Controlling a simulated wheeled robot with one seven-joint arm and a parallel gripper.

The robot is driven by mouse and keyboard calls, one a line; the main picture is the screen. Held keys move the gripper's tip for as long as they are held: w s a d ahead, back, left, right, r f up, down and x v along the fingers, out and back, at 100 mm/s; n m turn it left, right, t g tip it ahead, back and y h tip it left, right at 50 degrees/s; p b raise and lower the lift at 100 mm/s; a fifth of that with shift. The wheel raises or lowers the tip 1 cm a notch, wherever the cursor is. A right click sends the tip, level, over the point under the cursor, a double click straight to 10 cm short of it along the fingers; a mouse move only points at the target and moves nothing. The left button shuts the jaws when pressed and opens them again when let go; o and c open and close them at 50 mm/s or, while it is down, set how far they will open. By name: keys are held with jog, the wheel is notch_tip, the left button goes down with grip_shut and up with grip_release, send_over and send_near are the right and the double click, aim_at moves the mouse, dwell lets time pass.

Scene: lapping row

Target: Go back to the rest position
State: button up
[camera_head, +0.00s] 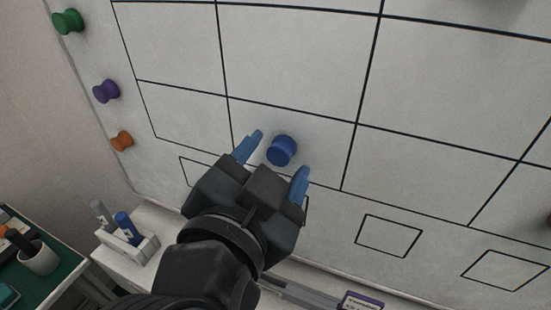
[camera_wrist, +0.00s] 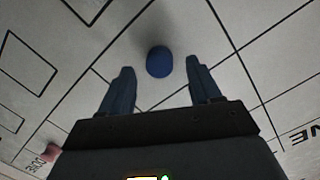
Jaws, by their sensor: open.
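My gripper (camera_head: 278,160) is open in front of a whiteboard (camera_head: 300,60) ruled with a black grid. A blue round magnet (camera_head: 282,150) sits on the board, between and just beyond the two blue fingertips in the head view. In the wrist view the blue magnet (camera_wrist: 159,62) also lies ahead of the gap between the fingers of my gripper (camera_wrist: 158,75), with space on both sides. The fingers do not appear to touch it. The exact distance from the fingers to the board is hard to tell.
Green (camera_head: 68,21), purple (camera_head: 106,91) and orange (camera_head: 121,141) magnets line the board's left edge. A white holder (camera_head: 127,252) with markers stands below left. A cup (camera_head: 38,257) stands on a green-topped surface. A purple-labelled item (camera_head: 362,301) lies at the bottom.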

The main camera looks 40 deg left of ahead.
jog(key=f+b+v, duration=0.1)
jog(key=v, duration=0.6)
jog(key=w+d+f+n+g, duration=0.2)
jog(key=d+f+n, duration=0.4)
jog(key=d+f, duration=1.2)
jog(key=s+d+f+h, duration=0.1)
jog(key=s+d+f, duration=0.1)
jog(key=s+d, duration=0.7)
jog(key=s+d+r+m+t+h, duration=0.1)
jog(key=s+d+r+m+h, duration=0.2)
jog(key=s+d, duration=0.7)
jog(key=shift+s+d+h, duration=0.15)
jog(key=shift+s+h, duration=0.1)
jog(key=shift+h, duration=0.35)
